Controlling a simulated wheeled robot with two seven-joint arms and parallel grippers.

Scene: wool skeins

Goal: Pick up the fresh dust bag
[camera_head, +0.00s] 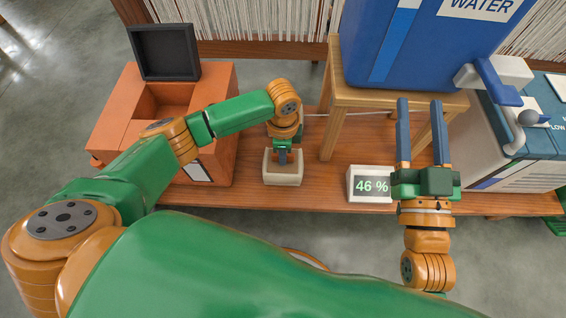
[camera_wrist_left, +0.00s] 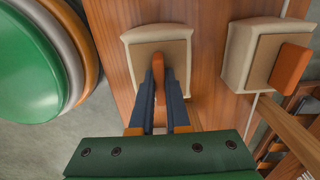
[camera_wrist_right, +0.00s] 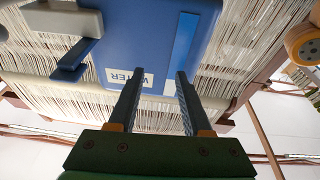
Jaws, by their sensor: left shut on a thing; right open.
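A cream, box-shaped dust bag (camera_head: 283,174) with a tan top stands on the wooden bench, and it also shows in the left wrist view (camera_wrist_left: 178,42). My left gripper (camera_head: 283,155) is right above it, shut on its upright orange tab (camera_wrist_left: 158,72). The bag appears to rest on the bench. A second cream bag (camera_wrist_left: 240,50) with an orange tab (camera_wrist_left: 290,66) stands beside it, apart, in the left wrist view; in the head view my left wrist hides it. Which one is fresh I cannot tell. My right gripper (camera_head: 420,104) is open and empty near the stool.
An orange machine (camera_head: 212,130) with an open compartment and raised dark lid (camera_head: 165,52) stands left. A blue water tank (camera_head: 410,45) sits on a wooden stool (camera_head: 333,100). A "46 %" display (camera_head: 368,184) stands right of the bag. A blue-and-white machine (camera_head: 500,165) is far right.

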